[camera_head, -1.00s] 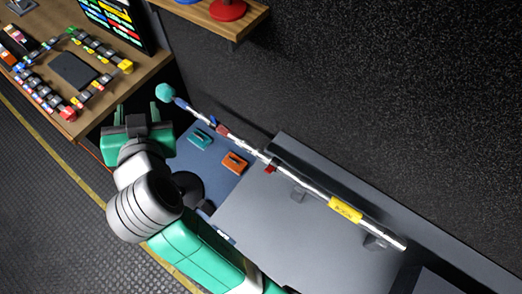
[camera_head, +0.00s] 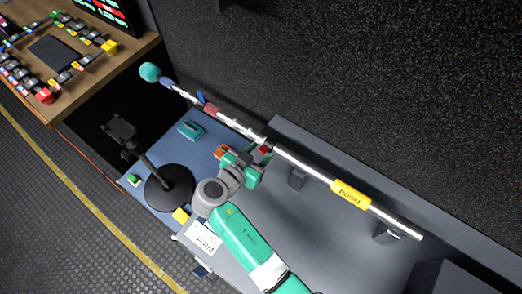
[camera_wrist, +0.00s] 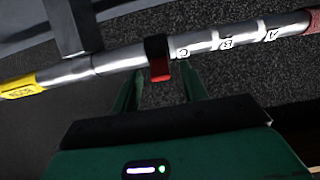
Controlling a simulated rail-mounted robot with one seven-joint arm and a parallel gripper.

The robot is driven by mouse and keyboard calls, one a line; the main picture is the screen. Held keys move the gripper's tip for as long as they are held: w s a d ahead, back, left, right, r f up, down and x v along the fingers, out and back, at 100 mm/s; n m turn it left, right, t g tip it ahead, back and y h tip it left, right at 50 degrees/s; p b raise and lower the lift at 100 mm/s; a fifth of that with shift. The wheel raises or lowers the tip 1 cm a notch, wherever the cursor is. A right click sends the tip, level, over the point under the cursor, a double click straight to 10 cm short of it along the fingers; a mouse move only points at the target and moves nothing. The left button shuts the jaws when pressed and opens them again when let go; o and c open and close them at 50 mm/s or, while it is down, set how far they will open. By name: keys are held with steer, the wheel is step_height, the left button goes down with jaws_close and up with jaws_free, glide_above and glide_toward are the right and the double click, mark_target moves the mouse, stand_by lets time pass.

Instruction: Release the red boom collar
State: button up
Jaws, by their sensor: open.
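The boom pole (camera_head: 310,170) is silvery, with a yellow BOOM label and a teal ball at its far end. A dark collar on it bears a red lever (camera_head: 264,149). In the wrist view the black collar band (camera_wrist: 156,46) wraps the pole and the red lever (camera_wrist: 160,70) hangs below it. My gripper (camera_head: 257,160) is open beside the lever. In the wrist view its fingertips (camera_wrist: 159,80) stand either side of and just below the lever; contact is not clear. White letters mark the pole beside the collar. A reddish sleeve (camera_head: 210,108) lies farther along.
Brackets (camera_head: 297,179) hold the pole above the grey bench. A teal clip (camera_head: 191,130) and a partly hidden orange clip (camera_head: 221,152) lie on the blue mat. A black round-based stand (camera_head: 168,187) rises left of my arm. A dark wall lies behind the pole.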

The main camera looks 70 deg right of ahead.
steer(key=shift+x, duration=0.9)
jaws_close()
steer(key=h+b, duration=0.1)
steer(key=b, duration=0.5)
steer(key=shift+w+a+f+g+h, duration=0.1)
steer(key=shift+a+f+g+h, duration=0.2)
steer(key=shift+f+h, duration=0.1)
jaws_free()
